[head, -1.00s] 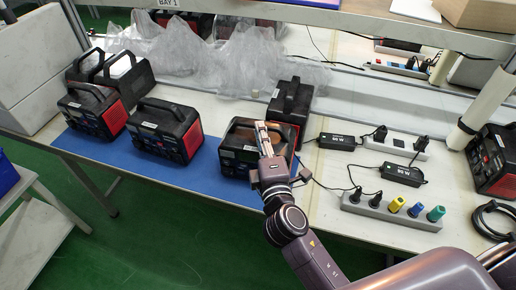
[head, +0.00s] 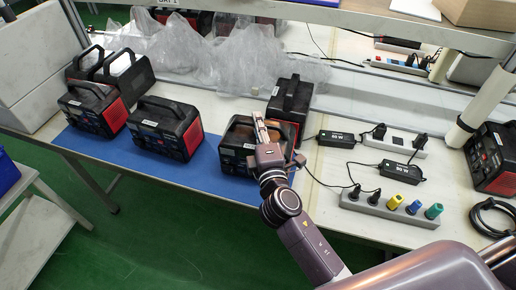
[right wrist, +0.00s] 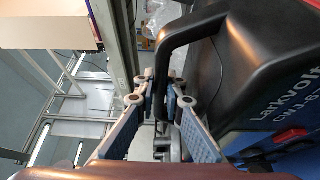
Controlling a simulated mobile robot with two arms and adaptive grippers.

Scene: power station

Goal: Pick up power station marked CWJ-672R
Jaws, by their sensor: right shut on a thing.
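The power station (head: 233,154) under my right arm is a black box with a top handle, at the right end of the blue mat. In the right wrist view, its side (right wrist: 268,70) reads "Larkvolt" and the start of "CWJ-6"; the rest is cut off. My right gripper (head: 258,122) is over this station. In the right wrist view, the fingers (right wrist: 164,88) are shut on its black handle (right wrist: 176,42), one on each side. I cannot tell any gap between the station and the mat. My left gripper is not in view.
Similar stations stand on the left (head: 93,108) and middle (head: 166,127) of the blue mat (head: 190,172). Another station (head: 289,104) stands close behind the held one. Power strips (head: 375,207), adapters and cables lie to the right. Clear plastic wrap (head: 200,55) lies behind, below a shelf.

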